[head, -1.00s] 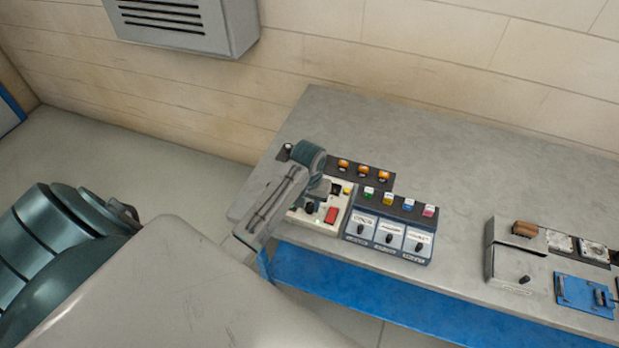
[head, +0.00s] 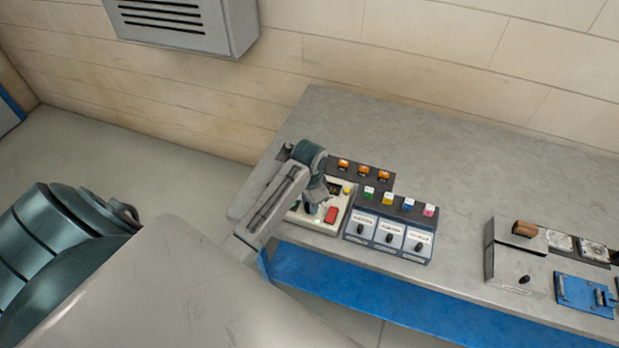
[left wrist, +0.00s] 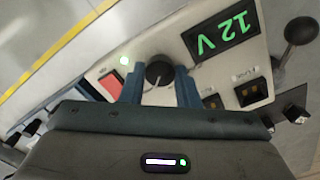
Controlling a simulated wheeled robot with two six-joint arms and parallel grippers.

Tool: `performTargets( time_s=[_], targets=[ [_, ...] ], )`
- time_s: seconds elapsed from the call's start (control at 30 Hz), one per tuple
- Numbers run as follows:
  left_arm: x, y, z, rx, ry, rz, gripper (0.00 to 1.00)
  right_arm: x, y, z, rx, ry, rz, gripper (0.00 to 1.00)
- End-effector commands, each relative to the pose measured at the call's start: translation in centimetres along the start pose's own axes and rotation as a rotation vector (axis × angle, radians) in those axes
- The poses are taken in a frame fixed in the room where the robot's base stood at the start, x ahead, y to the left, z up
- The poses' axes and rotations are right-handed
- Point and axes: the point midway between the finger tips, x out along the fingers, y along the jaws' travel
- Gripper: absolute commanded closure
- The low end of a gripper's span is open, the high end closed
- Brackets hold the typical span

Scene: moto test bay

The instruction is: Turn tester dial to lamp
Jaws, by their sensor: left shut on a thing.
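The tester (head: 342,213) is a cream box near the left end of the bench. It has a red button (head: 331,215), which also shows in the left wrist view (left wrist: 110,84). The black dial (left wrist: 157,68) has a pale pointer line. My left gripper (left wrist: 160,84) is shut on the dial, one blue finger on each side. In the head view the left gripper (head: 314,203) reaches down onto the tester and hides the dial. The dial's markings cannot be read.
A blue switch panel (head: 378,242) with several black knobs adjoins the tester on the right. Orange buttons (head: 364,170) stand behind. A lever with a round knob (left wrist: 300,32) rises beside the tester. The bench (head: 450,190) is clear until a grey unit (head: 515,270) further right.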

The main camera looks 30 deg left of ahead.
Motion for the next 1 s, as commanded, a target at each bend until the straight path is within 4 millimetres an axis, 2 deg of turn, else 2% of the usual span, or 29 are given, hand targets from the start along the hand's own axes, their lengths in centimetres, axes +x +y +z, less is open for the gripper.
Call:
performTargets(
  time_s=[0.47,0.5,0.6,0.87,1.0],
  targets=[
    [-0.01,0.06,-0.09,0.017,0.002,0.001,0.94,0.01,-0.24,0.00,0.001,0.000,-0.002,0.64],
    [-0.01,0.06,-0.09,0.017,0.003,0.001,0.70,0.01,-0.22,0.00,0.001,0.000,-0.002,0.64],
    [-0.01,0.06,-0.08,0.017,0.002,0.001,0.50,0.01,-0.13,0.00,0.001,0.000,-0.001,0.64],
    [-0.03,0.02,-0.05,0.016,0.001,0.001,0.50,0.01,0.22,0.00,-0.001,0.000,0.002,0.64],
    [-0.90,-0.40,-0.53,0.016,0.002,0.000,0.50,0.01,0.29,-0.13,-0.001,0.001,0.003,0.64]
  ],
)
